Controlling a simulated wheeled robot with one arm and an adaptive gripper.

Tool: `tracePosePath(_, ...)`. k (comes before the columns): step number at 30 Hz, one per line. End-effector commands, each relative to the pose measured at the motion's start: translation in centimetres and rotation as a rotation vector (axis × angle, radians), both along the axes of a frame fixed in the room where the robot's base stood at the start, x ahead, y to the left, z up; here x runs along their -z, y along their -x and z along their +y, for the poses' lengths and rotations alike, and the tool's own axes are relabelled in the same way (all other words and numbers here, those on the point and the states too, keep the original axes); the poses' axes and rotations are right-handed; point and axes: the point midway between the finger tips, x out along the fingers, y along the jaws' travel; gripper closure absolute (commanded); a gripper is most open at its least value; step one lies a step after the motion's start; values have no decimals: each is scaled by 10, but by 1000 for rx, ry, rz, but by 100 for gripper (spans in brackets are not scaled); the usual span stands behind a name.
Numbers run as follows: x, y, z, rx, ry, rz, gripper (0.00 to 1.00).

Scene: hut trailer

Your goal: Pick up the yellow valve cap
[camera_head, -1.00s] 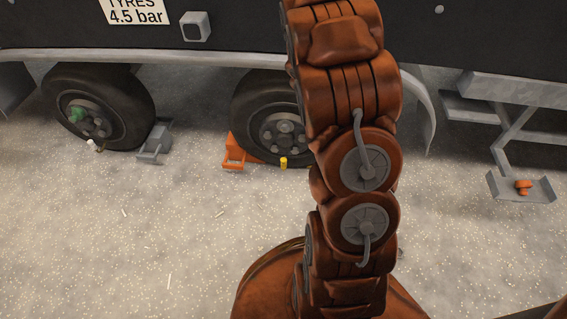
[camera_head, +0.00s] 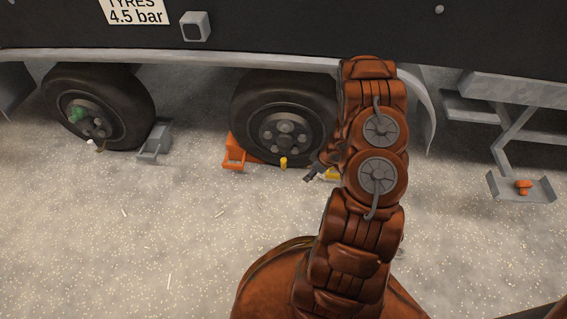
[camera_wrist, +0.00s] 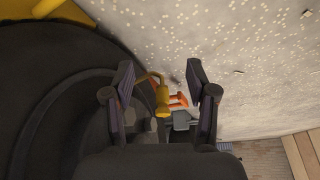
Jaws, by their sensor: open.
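The yellow valve cap (camera_head: 283,162) is a small cylinder at the lower edge of the middle wheel in the head view. In the wrist view the yellow valve cap (camera_wrist: 162,100) shows between the two open fingers, on the end of a thin bent yellow stem by the dark tyre. My gripper (camera_head: 314,172) is to the right of the cap in the head view, low beside the tyre. In the wrist view my gripper (camera_wrist: 160,76) is open, with a visible gap on both sides of the cap. How far beyond the fingertips the cap lies is unclear.
An orange chock (camera_head: 235,152) stands left of the wheel (camera_head: 285,118), and a yellow object (camera_head: 332,174) is partly hidden by my arm. A grey chock (camera_head: 155,143) and a white-tipped valve (camera_head: 91,144) are near the left wheel.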

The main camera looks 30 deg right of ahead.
Motion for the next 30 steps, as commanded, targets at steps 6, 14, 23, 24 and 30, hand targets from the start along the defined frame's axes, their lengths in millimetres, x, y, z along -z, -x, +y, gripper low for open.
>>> tracePosePath(6, 2, -27, 14, -7, -2, -3, 43)
tracePosePath(14, 2, -58, 31, -4, -2, 0, 43)
tracePosePath(23, 2, -76, 39, -4, -2, -1, 43)
tracePosePath(24, 2, -82, 42, -4, -2, -2, 43)
tracePosePath(30, 2, -107, 54, -4, 0, -2, 43)
